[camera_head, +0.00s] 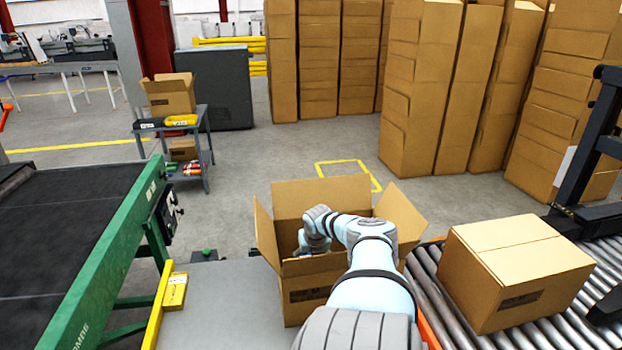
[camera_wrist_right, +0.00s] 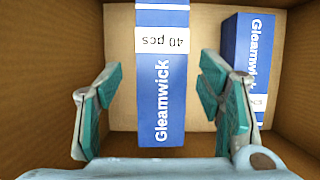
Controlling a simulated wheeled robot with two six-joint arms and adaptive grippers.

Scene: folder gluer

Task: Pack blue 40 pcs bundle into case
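The open case (camera_head: 305,297), a brown cardboard box with raised flaps, stands at the middle of the head view. My right arm reaches down into it, and the right gripper (camera_wrist_right: 160,88) is inside. In the right wrist view, a blue bundle (camera_wrist_right: 160,110) marked "Gleamwick 40 pcs" lies in the case between the two teal fingers. The fingers are open, with a gap on each side of the bundle. A second blue Gleamwick bundle (camera_wrist_right: 246,50) lies to the right, by the case wall, partly behind the right finger. My left gripper is out of view.
A closed carton (camera_head: 515,265) sits on the roller conveyor (camera_head: 440,310) at right. A grey cart (camera_head: 205,150) holds a box and colored packs. A green-framed belt (camera_head: 60,230) is at left. Tall carton stacks (camera_head: 420,90) stand behind; the floor between is clear.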

